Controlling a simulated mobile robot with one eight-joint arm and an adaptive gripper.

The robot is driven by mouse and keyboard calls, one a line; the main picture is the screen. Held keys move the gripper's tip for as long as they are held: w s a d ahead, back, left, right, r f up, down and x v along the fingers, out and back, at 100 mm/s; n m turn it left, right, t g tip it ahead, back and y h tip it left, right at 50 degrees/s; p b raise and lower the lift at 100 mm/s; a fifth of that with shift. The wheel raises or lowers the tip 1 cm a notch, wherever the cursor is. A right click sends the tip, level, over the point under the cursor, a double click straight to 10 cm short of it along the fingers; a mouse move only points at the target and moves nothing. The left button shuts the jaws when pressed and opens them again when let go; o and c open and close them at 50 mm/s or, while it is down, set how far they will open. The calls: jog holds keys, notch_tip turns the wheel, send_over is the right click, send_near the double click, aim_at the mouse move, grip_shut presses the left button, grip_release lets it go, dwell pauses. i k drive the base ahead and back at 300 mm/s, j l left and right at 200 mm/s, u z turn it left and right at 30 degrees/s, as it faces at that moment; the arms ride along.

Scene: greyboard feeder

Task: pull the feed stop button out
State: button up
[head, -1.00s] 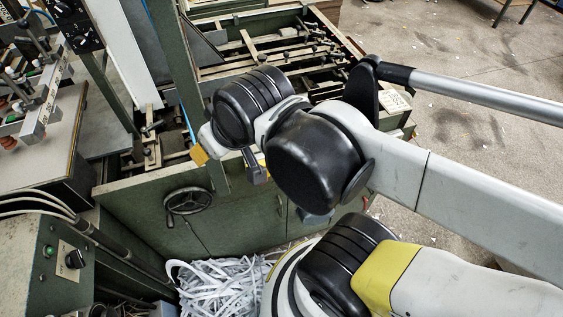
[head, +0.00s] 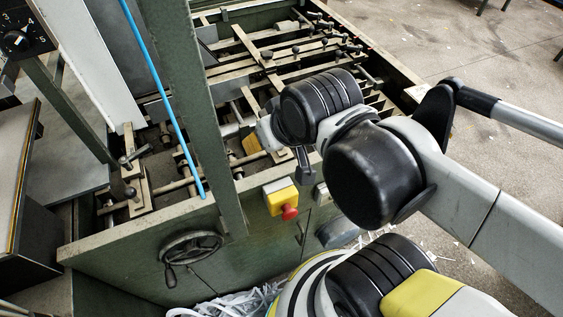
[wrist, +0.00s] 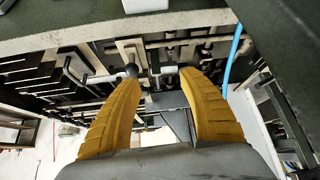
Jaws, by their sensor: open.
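The feed stop button is a red mushroom knob (head: 289,212) on the yellow front of a small box (head: 279,196), fixed to the green machine's front panel. In the head view it shows below my gripper (head: 251,143), clear of it; only a bit of a yellow finger shows there, and the rest is hidden by my wrist. In the wrist view my gripper (wrist: 159,78) is open, its two yellow fingers apart with nothing held between them. The wrist view looks onto the machine's rods and clamps; I cannot make out the red knob there.
A handwheel (head: 191,247) sticks out of the front panel, left of the button. A green upright post (head: 197,110) and a blue hose (head: 160,95) stand left of my gripper. Paper shreds (head: 240,303) lie below. Open floor (head: 480,60) is at the right.

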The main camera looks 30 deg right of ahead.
aim_at(289, 213)
jog(key=k+l, duration=0.3)
jog(key=k, duration=0.2)
jog(key=k+l+z, duration=0.15)
jog(key=k+l, duration=0.15)
jog(key=k, duration=0.2)
